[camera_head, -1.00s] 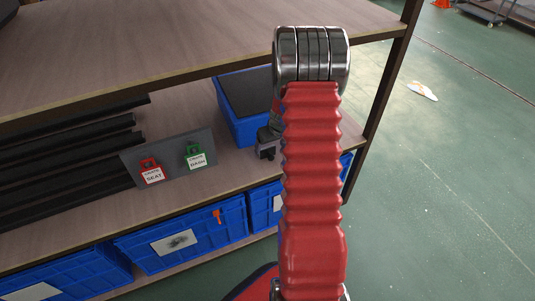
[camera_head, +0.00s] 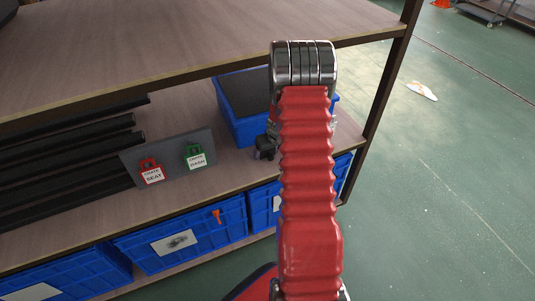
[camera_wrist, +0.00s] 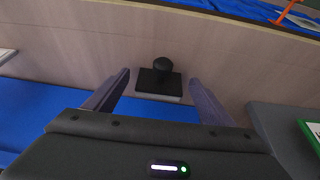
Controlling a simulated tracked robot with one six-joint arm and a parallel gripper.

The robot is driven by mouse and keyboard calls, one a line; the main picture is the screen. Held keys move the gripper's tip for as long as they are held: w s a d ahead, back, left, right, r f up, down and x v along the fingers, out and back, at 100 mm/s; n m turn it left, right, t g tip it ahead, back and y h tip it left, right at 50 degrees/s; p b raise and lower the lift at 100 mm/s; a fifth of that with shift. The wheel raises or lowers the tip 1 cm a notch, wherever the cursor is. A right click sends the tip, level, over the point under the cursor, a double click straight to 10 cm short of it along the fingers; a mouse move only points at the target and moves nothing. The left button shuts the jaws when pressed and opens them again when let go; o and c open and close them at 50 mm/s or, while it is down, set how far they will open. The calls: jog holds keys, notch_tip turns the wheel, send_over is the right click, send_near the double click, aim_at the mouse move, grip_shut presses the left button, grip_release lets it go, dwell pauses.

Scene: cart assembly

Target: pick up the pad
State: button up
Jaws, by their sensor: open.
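The pad, seen as a small dark square block (camera_wrist: 155,83) with a round black knob on it, sits on the wooden shelf in the wrist view. My gripper (camera_wrist: 158,77) is open, one finger to each side of the block in the picture, with a gap on both sides. The fingers do not touch it. In the head view a small dark shape (camera_head: 264,148) shows beside my red arm, between the blue crate and the sign plate. I cannot tell there how much is gripper and how much is block. My arm hides part of that spot.
A blue crate (camera_head: 235,122) stands close by on the shelf. A grey plate (camera_head: 172,168) with red and green tags stands to the left, near dark bars (camera_head: 70,150). An upper shelf board (camera_head: 150,45) is overhead. Blue bins (camera_head: 185,238) are below; open floor lies right.

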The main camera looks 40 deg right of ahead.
aim_at(269, 152)
jog(key=shift+f, duration=0.1)
jog(key=shift+c, duration=0.2)
jog(key=c, duration=1.2)
jog(key=shift+s+r, duration=0.15)
jog(key=shift+r, duration=0.25)
notch_tip(269, 152, up, 6)
jog(key=shift+r, duration=0.2)
jog(key=s+a, duration=0.2)
jog(key=s, duration=0.4)
jog(key=s+a, duration=0.1)
jog(key=s, duration=0.5)
jog(key=s+a, duration=0.2)
jog(key=s, duration=0.5)
jog(key=shift+a, duration=0.3)
jog(key=shift+w+f, duration=0.1)
